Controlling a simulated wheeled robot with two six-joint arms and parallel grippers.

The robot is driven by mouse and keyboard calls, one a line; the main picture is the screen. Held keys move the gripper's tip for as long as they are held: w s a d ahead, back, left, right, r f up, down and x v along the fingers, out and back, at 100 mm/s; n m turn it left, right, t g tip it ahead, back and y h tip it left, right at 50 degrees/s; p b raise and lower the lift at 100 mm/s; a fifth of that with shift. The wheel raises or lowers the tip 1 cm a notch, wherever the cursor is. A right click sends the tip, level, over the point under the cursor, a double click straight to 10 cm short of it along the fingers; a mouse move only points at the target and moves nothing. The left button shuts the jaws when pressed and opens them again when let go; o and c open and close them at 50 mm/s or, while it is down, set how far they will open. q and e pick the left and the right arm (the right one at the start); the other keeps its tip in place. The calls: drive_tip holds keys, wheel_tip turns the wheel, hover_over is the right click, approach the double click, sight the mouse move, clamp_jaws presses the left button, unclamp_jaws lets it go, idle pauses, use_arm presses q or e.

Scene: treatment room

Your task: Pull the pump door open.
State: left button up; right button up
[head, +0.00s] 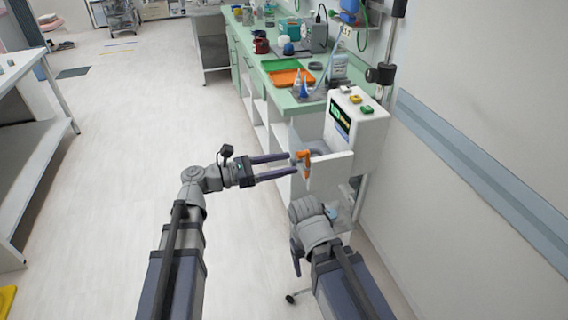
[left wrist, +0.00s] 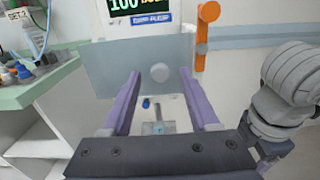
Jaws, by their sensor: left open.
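The white pump (head: 362,128) stands at the right by the wall, with a lit screen on its front; the screen's lower part also shows in the left wrist view (left wrist: 140,6). Its pale door (head: 332,172) appears to stand out from the pump's front, with a recess showing behind it; the exact angle is hard to tell. An orange handle (head: 307,164) is upright at the door's free edge. My left gripper (head: 293,164) is open, its tips close to the handle. In the left wrist view the handle (left wrist: 201,40) is right of both fingers, not between them. My right gripper (head: 296,258) is mostly hidden by its arm.
A green counter (head: 245,45) runs behind the pump, with an orange tray (head: 291,78), a green tray (head: 283,64) and bottles. The wall (head: 480,110) is close on the right. My right arm is below the door. The floor (head: 130,130) on the left is clear.

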use_arm(q)
drive_tip(key=shift+d, duration=0.25)
clamp_jaws()
idle(0.4)
idle(0.9)
